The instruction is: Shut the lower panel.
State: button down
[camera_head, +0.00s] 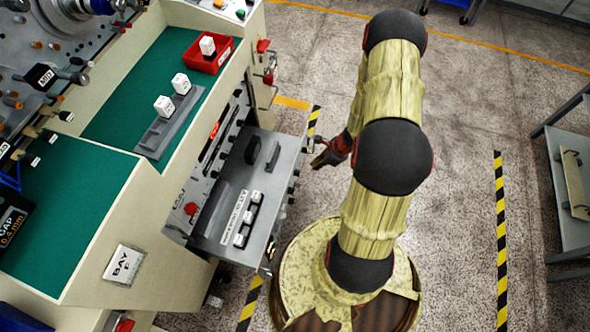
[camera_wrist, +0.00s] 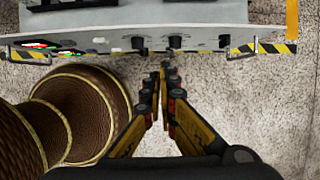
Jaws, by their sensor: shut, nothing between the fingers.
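The lower panel (camera_head: 273,165) is a grey panel that stands open, folded out from the side of the green-topped machine. Several white blocks and dark parts lie on its upper face. My gripper (camera_head: 322,163) is just right of the panel's outer edge in the head view. In the wrist view my gripper (camera_wrist: 166,82) has its fingers together and empty, pointing at the knobs in the middle of the edge. Whether it touches them I cannot tell.
The machine's green top (camera_head: 133,95) holds a red bin (camera_head: 208,55) and a grey rack (camera_head: 168,122) with white blocks. A grey shelf (camera_head: 570,180) stands at the far right. Open floor with a striped line (camera_head: 500,240) lies between.

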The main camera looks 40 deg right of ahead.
jog(key=w+a+f+b, duration=0.4)
jog(key=w+f+b, duration=0.1)
jog(key=f, duration=0.4)
jog(key=shift+w+a+f, duration=0.2)
jog(key=shift+w, duration=0.15)
jog(key=shift+w, duration=0.1)
jog(key=w+a+p, duration=0.4)
jog(key=w+a, duration=1.2)
jog(key=w, duration=0.3)
jog(key=shift+w+f, duration=0.15)
jog(key=shift+w, duration=0.25)
